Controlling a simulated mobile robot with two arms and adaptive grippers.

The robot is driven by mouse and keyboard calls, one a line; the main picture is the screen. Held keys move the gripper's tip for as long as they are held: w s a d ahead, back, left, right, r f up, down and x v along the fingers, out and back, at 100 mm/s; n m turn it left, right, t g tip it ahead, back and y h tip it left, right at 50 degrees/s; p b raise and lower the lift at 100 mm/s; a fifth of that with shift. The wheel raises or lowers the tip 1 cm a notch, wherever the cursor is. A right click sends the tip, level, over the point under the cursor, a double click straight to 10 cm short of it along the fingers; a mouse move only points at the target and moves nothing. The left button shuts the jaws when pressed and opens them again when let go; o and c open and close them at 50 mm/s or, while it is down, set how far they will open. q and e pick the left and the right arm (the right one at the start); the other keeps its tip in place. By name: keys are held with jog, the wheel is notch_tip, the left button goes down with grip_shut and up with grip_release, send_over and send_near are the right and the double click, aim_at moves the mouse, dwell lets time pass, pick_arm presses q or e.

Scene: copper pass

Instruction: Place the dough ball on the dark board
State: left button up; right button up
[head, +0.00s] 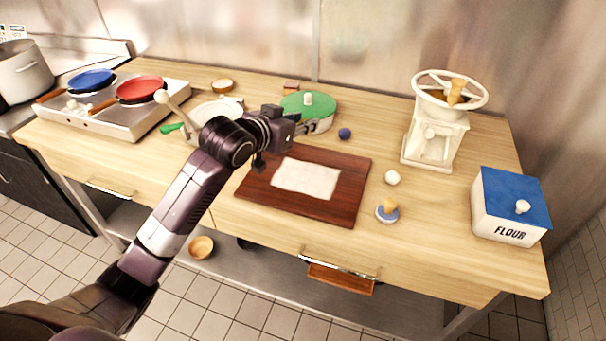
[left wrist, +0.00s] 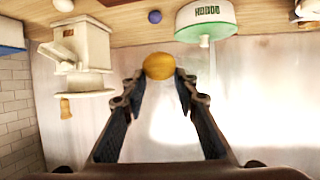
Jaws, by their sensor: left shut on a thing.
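My left gripper (head: 300,125) reaches in from the left and is above the back of the dark board, near the green-lidded pot. In the left wrist view, a yellow-tan ball, which looks like the dough ball (left wrist: 159,66), sits between its fingertips. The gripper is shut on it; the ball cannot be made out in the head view. The dark board (head: 345,195) is a reddish-brown slab on the table with a pale sheet or flour patch (head: 306,178) on it. My right gripper is not in view.
The green-lidded pot (head: 309,108) and a dark blue ball (head: 344,133) are behind the board. A white ball (head: 392,177), a small stamp-like item (head: 387,211), a grinder (head: 436,140) and a flour box (head: 508,207) stand to the right. A stove (head: 120,118) is at left.

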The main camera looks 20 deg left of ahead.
pick_arm(q)
notch_tip(320, 180, down, 15)
jog(key=shift+s+f+p, duration=0.1)
jog(key=shift+p, duration=0.6)
jog(key=shift+f, duration=0.2)
jog(key=o, duration=1.1)
jog(key=shift+r, duration=0.2)
jog(key=b+v, duration=0.1)
jog(key=v, duration=1.1)
jog(key=shift+f, duration=0.1)
